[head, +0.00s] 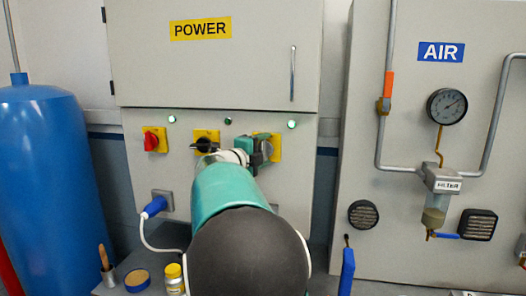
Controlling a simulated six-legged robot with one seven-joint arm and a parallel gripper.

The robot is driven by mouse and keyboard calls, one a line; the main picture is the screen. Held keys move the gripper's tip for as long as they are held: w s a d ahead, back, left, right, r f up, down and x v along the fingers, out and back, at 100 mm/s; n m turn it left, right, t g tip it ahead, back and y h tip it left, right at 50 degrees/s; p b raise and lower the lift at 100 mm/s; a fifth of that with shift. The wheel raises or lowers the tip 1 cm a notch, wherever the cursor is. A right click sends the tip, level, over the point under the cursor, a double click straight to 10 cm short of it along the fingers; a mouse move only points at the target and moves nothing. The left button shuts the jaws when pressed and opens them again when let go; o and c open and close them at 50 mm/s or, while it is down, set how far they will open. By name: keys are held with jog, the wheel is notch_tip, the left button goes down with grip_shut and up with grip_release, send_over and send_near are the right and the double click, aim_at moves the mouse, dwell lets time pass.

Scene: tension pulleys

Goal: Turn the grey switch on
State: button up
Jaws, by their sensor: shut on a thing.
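The power panel holds three switches on yellow plates. The left one has a red knob (151,141), and the middle one has a black knob (206,143). The right switch's yellow plate (275,147) shows beside my gripper (259,152), which covers its knob. I take this to be the grey switch. My gripper is shut on that knob, reaching it from the front. The knob's angle and the fingertips are mostly hidden by my arm. A green light (291,124) glows above to the right.
A blue plug (154,207) with a white cable is at lower left. A blue tank (45,180) stands far left. The air panel (440,110) is right.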

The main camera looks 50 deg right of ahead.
jog(key=o, duration=1)
jog(key=shift+a, duration=0.15)
jog(key=a, duration=1.3)
jog(key=shift+s+a, duration=0.1)
jog(key=shift+a, duration=0.2)
